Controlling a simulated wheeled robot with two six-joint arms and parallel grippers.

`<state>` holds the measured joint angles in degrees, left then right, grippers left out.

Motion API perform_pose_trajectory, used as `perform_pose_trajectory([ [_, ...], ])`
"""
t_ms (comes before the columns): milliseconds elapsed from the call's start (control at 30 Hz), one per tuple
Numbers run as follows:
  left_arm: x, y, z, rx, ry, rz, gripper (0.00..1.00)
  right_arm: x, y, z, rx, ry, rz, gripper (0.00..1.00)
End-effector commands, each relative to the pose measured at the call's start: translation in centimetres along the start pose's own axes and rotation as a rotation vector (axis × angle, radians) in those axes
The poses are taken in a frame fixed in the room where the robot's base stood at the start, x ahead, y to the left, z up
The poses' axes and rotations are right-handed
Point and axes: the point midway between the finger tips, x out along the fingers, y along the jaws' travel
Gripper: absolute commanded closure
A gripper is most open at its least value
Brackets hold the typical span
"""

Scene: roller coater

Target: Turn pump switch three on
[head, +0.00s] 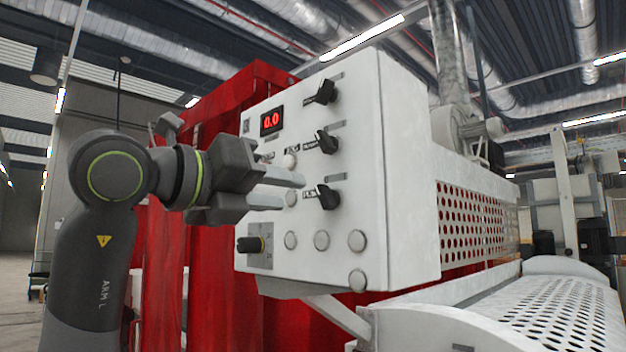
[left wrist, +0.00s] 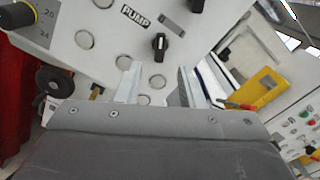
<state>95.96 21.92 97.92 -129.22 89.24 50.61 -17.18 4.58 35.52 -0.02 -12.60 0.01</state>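The white control panel (head: 370,120) carries three black rotary switches in a column: a top one (head: 325,92), a middle one (head: 327,142) and a bottom one (head: 328,197). Their small labels cannot be read for a number in the head view. My left gripper (head: 300,192) is open and empty, its fingers pointing right, just left of the bottom switch. In the left wrist view my gripper (left wrist: 157,88) has its fingers spread. A black switch (left wrist: 160,43) stands upright beyond the fingertips, apart from them, below a label reading PUMP (left wrist: 137,17). My right gripper is not in view.
Round pale buttons (head: 322,240) and a black knob (head: 250,244) sit low on the panel. A red cabinet (head: 190,250) stands behind. A perforated white roller guard (head: 560,305) lies at the lower right.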

Motion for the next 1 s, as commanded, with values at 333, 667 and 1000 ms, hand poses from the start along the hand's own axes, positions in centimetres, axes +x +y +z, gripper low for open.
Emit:
perform_pose_trajectory([
  [333,5.8,-0.1,0.2,-0.002,0.002,0.000,0.65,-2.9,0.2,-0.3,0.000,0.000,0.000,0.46],
  [667,6.8,0.0,0.0,0.001,-0.001,0.001,0.65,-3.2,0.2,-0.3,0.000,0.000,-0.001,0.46],
  [1000,6.7,0.0,0.0,0.001,0.000,0.000,0.95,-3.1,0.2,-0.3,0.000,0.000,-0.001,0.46],
])
